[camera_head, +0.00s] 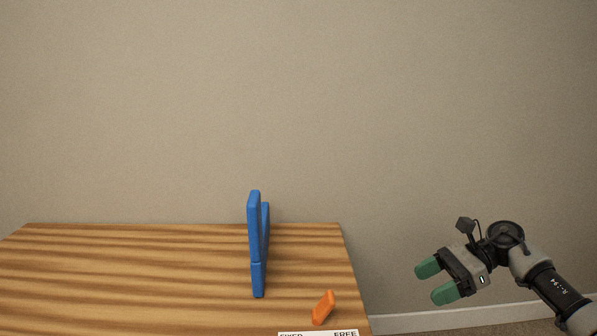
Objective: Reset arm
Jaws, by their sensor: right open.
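My right gripper (437,281) is at the lower right in the head view. Its two green fingers are apart and nothing is between them. It is off to the right of the wooden table (130,270), in front of the wall, and touches nothing. My right arm comes in from the lower right corner. My left gripper is not in view.
An upright blue object (257,245) stands on the table. A small orange object (323,307) is near the table's right edge. A white label (318,333) is cut off at the bottom. A bare wall (300,100) stands behind; the table's left part is clear.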

